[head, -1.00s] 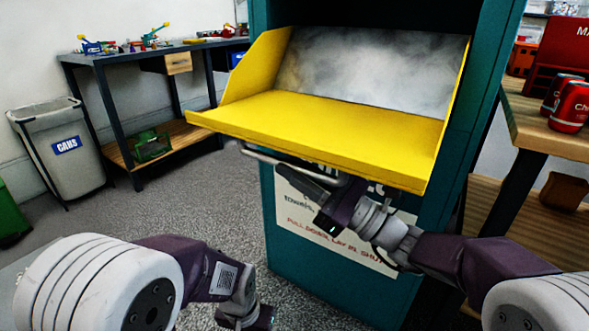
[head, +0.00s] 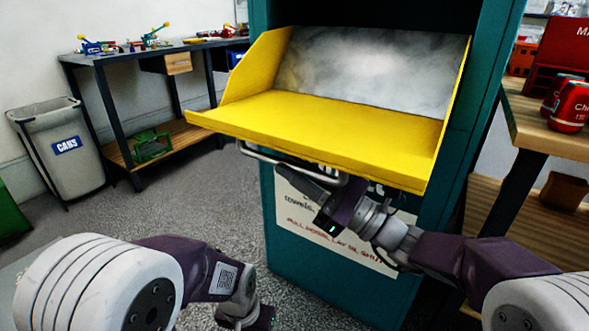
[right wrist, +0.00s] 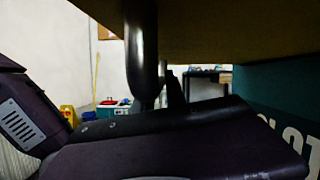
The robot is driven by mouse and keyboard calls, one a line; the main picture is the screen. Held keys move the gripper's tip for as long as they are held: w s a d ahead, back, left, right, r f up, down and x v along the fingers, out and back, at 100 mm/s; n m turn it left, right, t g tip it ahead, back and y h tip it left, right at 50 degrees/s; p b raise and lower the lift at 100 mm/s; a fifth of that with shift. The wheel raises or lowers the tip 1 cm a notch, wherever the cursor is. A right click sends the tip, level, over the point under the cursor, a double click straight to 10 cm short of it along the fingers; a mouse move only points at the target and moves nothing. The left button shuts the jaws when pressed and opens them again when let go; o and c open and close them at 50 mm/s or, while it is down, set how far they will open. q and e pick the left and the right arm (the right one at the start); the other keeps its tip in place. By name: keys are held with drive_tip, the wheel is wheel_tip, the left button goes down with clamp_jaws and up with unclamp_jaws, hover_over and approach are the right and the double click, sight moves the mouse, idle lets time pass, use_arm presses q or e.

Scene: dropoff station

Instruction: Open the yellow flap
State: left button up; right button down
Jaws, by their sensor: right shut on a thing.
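The yellow flap (head: 320,125) of the teal bin is swung down and open in the head view, a wide tray with raised sides. A grey bar handle (head: 262,156) hangs under its front edge. My right gripper (head: 312,180) is under the flap, shut on the handle. In the right wrist view the dark handle (right wrist: 142,45) comes down to my right gripper (right wrist: 168,100), below the underside of the flap (right wrist: 230,30). My left gripper (head: 246,318) is low at the bottom of the head view, away from the flap, its fingers unclear.
The teal bin (head: 290,240) has a white sign partly hidden by my right arm. A wooden shelf (head: 550,135) with red cans stands close on the right.

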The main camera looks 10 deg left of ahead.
sight(340, 157)
drive_tip(key=shift+m+t, duration=0.6)
drive_tip(key=shift+m, duration=0.3)
drive_tip(key=r+p, duration=0.4)
drive_tip(key=r, duration=0.1)
drive_tip(key=r+p, duration=0.2)
drive_tip(key=r, duration=0.1)
drive_tip(key=shift+s+a+p, duration=0.1)
drive_tip(key=shift+s+p, duration=0.15)
drive_tip(key=shift+p, duration=0.1)
drive_tip(key=shift+r, duration=0.45)
drive_tip(key=shift+f, duration=0.1)
drive_tip(key=c, duration=1.4)
unclamp_jaws()
drive_tip(key=shift+o, duration=0.2)
drive_tip(key=p+v, duration=0.2)
drive_tip(key=v, duration=0.6)
drive_tip(key=shift+d+p, duration=0.3)
drive_tip(key=shift+d+f, duration=0.15)
drive_tip(key=shift+d, duration=0.05)
